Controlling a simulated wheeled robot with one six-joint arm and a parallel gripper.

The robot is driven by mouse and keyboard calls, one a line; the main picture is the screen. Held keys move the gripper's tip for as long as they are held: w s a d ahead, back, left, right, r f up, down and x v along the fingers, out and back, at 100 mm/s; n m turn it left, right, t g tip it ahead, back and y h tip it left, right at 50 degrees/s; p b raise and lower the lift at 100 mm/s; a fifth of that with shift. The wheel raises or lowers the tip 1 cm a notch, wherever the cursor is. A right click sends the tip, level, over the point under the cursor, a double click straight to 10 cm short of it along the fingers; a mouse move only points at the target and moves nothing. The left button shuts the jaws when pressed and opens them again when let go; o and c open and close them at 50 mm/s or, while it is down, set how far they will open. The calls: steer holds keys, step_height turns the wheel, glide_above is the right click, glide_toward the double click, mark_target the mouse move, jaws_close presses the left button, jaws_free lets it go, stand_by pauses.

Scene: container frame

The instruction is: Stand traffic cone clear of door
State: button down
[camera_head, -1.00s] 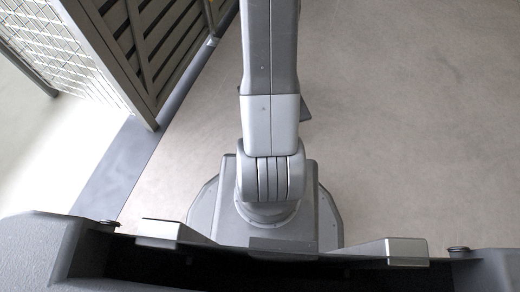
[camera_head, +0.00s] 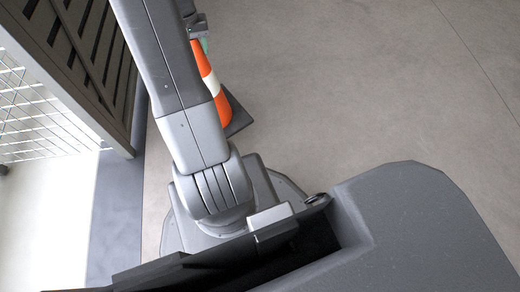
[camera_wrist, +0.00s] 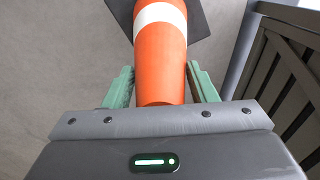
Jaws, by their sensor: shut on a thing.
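The traffic cone (camera_head: 211,87) is orange with a white band and a dark square base (camera_head: 238,113). In the head view it shows just right of my arm, partly hidden by it. In the wrist view the cone (camera_wrist: 160,55) lies between the two green fingers of my gripper (camera_wrist: 162,90), which is shut on it. The cone's base is at the top of that view and its tip is hidden behind the gripper body. I cannot tell whether the base touches the floor. The dark slatted door (camera_head: 80,50) stands at the left of the head view.
The slatted panel also shows at the right of the wrist view (camera_wrist: 285,85). A white wire mesh (camera_head: 40,120) is at the left, beside a dark floor strip (camera_head: 118,205). The grey floor (camera_head: 380,90) to the right is clear.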

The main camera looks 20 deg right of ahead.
steer(key=s+d+f+m+b, duration=0.1)
steer(key=s+d+f+m, duration=0.25)
steer(key=s+d, duration=0.5)
steer(key=s+d+f+m+b, duration=0.2)
steer(key=s+d+f, duration=0.3)
steer(key=s+d, duration=0.3)
step_height(320, 180, down, 9)
steer(key=w+b, duration=0.1)
steer(key=b, duration=0.2)
steer(key=shift+w+d+f+b, duration=0.15)
steer(key=shift+w+d+b, duration=0.1)
steer(key=shift+d+b, duration=0.15)
steer(key=shift+f, duration=0.15)
steer(key=c, duration=0.6)
jaws_free()
step_height(320, 180, up, 12)
steer(key=p, duration=0.4)
steer(key=shift+p, duration=0.3)
steer(key=shift+a+r, duration=0.1)
steer(key=shift+r, duration=0.1)
